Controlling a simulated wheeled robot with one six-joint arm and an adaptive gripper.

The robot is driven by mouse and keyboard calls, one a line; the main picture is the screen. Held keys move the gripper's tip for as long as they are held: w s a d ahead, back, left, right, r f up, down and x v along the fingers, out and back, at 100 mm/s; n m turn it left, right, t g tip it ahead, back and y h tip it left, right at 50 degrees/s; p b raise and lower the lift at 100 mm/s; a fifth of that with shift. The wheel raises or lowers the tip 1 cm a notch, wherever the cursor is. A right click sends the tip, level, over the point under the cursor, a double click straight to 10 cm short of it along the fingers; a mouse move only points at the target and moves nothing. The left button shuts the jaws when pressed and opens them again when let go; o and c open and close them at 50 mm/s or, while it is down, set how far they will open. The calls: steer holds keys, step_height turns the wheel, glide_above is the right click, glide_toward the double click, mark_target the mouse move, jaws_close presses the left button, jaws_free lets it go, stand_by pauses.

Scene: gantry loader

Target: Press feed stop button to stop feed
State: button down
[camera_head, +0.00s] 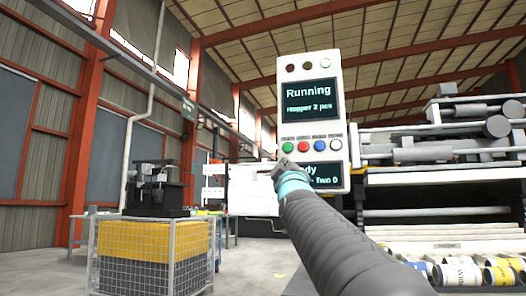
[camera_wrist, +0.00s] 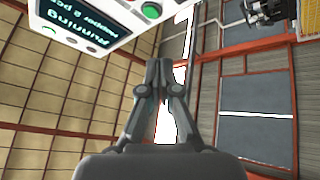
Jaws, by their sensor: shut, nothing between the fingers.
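A white control panel (camera_head: 339,68) stands upright in the head view. Its upper screen (camera_head: 309,100) reads "Running" and "Hopper 2 pcs". Below it is a row of buttons: green (camera_head: 288,147), red (camera_head: 303,146), blue (camera_head: 320,146) and white (camera_head: 336,144). Their labels are too small to read, so I cannot tell which is marked feed stop. My gripper (camera_head: 283,167) is just below the green button in the picture and covers part of the lower screen (camera_head: 327,175). In the wrist view the gripper (camera_wrist: 160,65) is shut and empty, with the green button (camera_wrist: 151,10) beyond its tips.
A machine with stacked grey bars (camera_head: 440,150) stands at the right, with labelled cans (camera_head: 460,272) below. A wire cage (camera_head: 150,255) with a yellow band and a black machine (camera_head: 155,185) stand at the left. The floor between cage and panel looks clear.

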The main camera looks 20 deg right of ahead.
mark_target(303, 147)
steer(key=d+r+t+h, duration=0.1)
steer(key=d+r+h, duration=0.2)
steer(key=r, duration=0.4)
steer(key=shift+s+t+h, duration=0.3)
steer(key=shift+t+h, duration=0.1)
steer(key=shift+h, duration=0.3)
steer(key=shift+d+r, duration=0.1)
steer(key=w+d+p, duration=0.4)
steer(key=w+d, duration=0.1)
steer(key=w, duration=0.2)
steer(key=shift+w+p, duration=0.15)
steer(key=shift+p, duration=0.2)
steer(key=shift+w, duration=0.1)
stand_by(0.5)
steer(key=shift+w+d+p, duration=0.2)
steer(key=shift+w+p, duration=0.1)
